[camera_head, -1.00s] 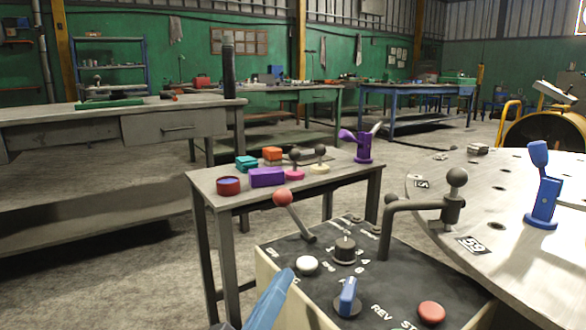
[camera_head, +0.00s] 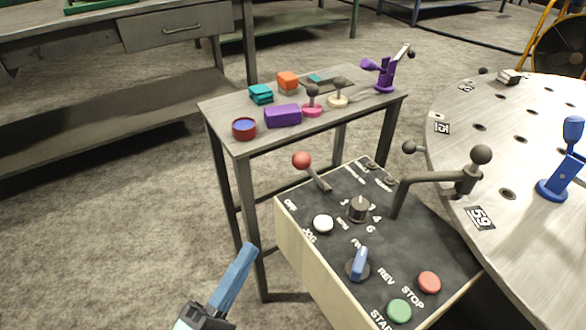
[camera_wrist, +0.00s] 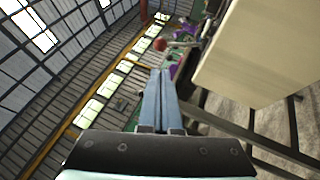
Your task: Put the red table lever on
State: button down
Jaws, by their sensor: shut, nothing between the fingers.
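The red lever (camera_head: 301,160) is a dark rod with a red ball knob on the far left part of the black control panel (camera_head: 335,262). Its rod leans towards the upper left, with the knob above the panel's far left edge, near the OFF label. The red knob also shows in the wrist view (camera_wrist: 159,45), beyond the fingertips. My gripper (camera_head: 246,252) has blue fingers that are together and empty. It is left of and below the lever in the head view, clear of the panel; it also shows in the wrist view (camera_wrist: 160,75).
The panel also carries a white button (camera_head: 323,223), a black knob (camera_head: 358,208), a blue switch (camera_head: 358,263), a red button (camera_head: 429,282) and a green button (camera_head: 399,310). A crank (camera_head: 435,182) stands near the round table (camera_head: 510,135). A side table (camera_head: 222,107) with small objects stands behind.

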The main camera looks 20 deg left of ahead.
aim_at(299, 164)
jog(key=x, duration=1.4)
jog(key=shift+d+b, duration=0.1)
jog(key=shift+b, duration=0.25)
jog(key=p, duration=0.1)
jog(key=r+p, duration=0.1)
jog(key=p, duration=0.1)
jog(key=shift+w+d+r+g, duration=0.15)
jog(key=shift+w+g, duration=0.1)
jog(key=shift+g, duration=0.05)
jog(key=w+d+r+m+g+y+p, duration=0.1)
jog(key=w+d+r+m+g+p, duration=0.2)
jog(key=p, duration=2.5)
jog(key=w+d+m+g, duration=0.2)
jog(key=w+d+g, duration=0.2)
jog(key=w+g, duration=0.1)
jog(key=shift+w+g+y, duration=0.4)
jog(key=shift+w, duration=0.15)
jog(key=shift+d, duration=0.3)
